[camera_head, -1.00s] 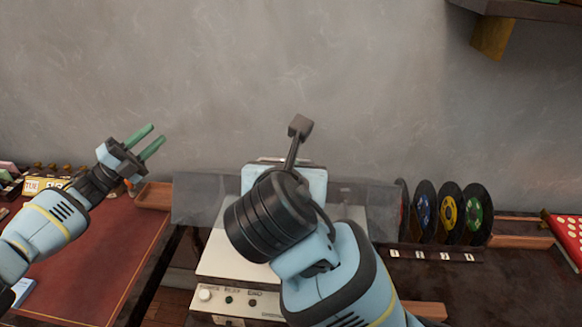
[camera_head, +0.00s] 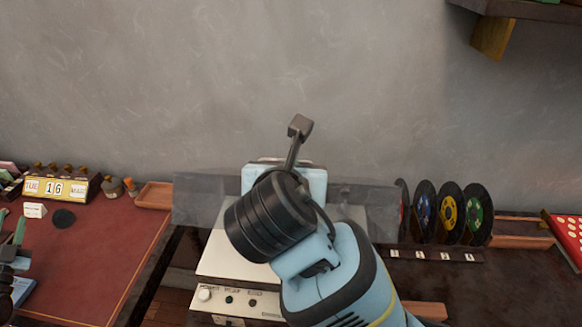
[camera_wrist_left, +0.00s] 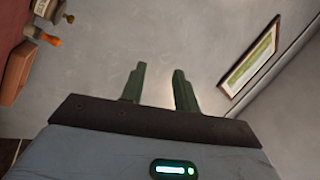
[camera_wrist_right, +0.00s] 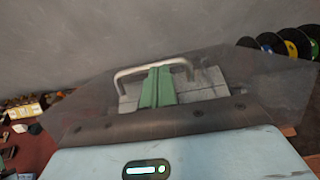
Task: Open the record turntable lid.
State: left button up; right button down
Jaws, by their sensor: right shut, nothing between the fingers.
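The record turntable (camera_head: 222,255) is a white box with knobs on its front, in the middle of the head view. Its clear grey lid (camera_head: 202,203) looks raised at the back; my right arm hides its middle. In the right wrist view the lid (camera_wrist_right: 255,85) spreads behind my right gripper, with a pale metal handle (camera_wrist_right: 125,74). My right gripper (camera_wrist_right: 157,72) is shut and empty, its green fingers together in front of the handle; I cannot tell if they touch it. My left gripper (camera_wrist_left: 158,75) is open and empty, its fingers apart before the wall. It is at the head view's left edge.
Records (camera_head: 450,212) stand upright in a rack right of the turntable. A red desk mat (camera_head: 100,245) with a date block (camera_head: 57,188) and a wooden tray (camera_head: 154,195) lies left. A shelf (camera_head: 520,10) juts out top right. The wall (camera_head: 200,80) is close behind.

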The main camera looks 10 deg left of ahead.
pick_arm(q)
jog(key=s+a+r+n+g+y, duration=0.2)
jog(key=s+a+n+g+y, duration=0.35)
jog(key=s+a, duration=0.85)
jog(key=s+d+f+g+h, duration=0.3)
jog(key=s+d+f, duration=0.3)
jog(key=f, duration=0.3)
jog(key=s+d+f+g+h, duration=0.1)
jog(key=s+d+f+h, duration=0.2)
jog(key=d+f, duration=0.55)
jog(key=s+d+f+g+h, duration=0.1)
jog(key=s+d+f+h, duration=0.3)
jog(key=d, duration=0.7)
jog(key=s+d+f+g+h, duration=0.1)
jog(key=s+d+f, duration=0.1)
jog(key=d+f, duration=0.65)
jog(key=s+d+r+g+h, duration=0.1)
jog(key=d+g+h, duration=0.1)
jog(key=d, duration=2.9)
jog(key=shift+d+r+n+h, duration=0.25)
jog(key=shift+n+h, duration=0.1)
jog(key=shift+h, duration=0.3)
jog(key=shift+a+r, duration=0.1)
pick_arm(e)
jog(key=shift+r, duration=0.15)
